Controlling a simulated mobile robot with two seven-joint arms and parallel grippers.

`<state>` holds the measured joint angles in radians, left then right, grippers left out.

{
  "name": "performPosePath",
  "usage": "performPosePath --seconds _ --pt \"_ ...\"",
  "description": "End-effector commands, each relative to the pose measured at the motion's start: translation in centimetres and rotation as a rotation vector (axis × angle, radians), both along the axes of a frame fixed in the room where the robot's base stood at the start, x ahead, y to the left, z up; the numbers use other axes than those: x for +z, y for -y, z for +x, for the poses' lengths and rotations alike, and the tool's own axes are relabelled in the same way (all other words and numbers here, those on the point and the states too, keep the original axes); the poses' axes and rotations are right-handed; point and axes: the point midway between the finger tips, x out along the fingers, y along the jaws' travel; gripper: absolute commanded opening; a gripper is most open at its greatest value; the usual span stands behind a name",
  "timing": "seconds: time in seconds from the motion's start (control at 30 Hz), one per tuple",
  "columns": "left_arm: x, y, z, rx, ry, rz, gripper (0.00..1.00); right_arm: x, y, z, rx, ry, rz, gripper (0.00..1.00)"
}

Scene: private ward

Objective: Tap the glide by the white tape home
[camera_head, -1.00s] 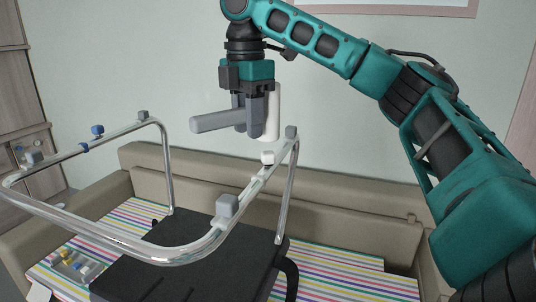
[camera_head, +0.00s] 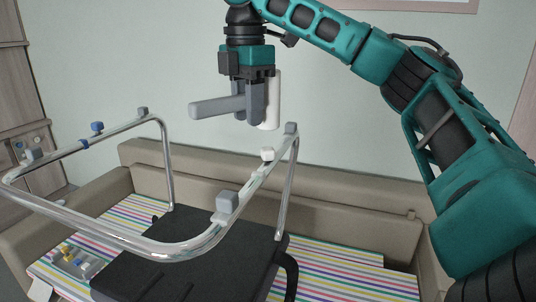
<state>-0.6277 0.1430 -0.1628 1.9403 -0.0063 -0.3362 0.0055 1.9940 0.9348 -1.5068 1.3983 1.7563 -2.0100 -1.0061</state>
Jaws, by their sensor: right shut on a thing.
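My right gripper (camera_head: 247,103) is shut on a mallet with a grey, sideways-pointing handle (camera_head: 212,108) and a white upright cylindrical head (camera_head: 274,102). The mallet hangs in the air above the far right rail of an upturned chair's chrome frame (camera_head: 150,246). The white glide (camera_head: 267,153) stands on that rail, below the mallet head and apart from it. Pale tape (camera_head: 256,172) seems to wrap the rail beside it. I cannot tell how deep the glide sits. My left gripper is not in view.
Grey glides stand on the rail at the front right (camera_head: 227,201), right corner (camera_head: 291,129) and far left corner (camera_head: 142,112). A blue glide (camera_head: 97,127) stands by blue tape. The dark chair seat (camera_head: 185,262) lies on a striped sofa. A tray of small parts (camera_head: 75,262) lies left.

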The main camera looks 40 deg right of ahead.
Motion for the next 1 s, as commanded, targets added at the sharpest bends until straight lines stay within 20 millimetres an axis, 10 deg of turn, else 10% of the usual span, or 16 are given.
performPosePath --seconds 0.43,1.0 --pt "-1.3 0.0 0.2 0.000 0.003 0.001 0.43 -4.8 0.0 0.0 0.002 -0.002 0.001 0.00" --pt "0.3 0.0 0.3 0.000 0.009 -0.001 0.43 0.8 0.0 0.0 0.002 0.001 0.001 0.00"
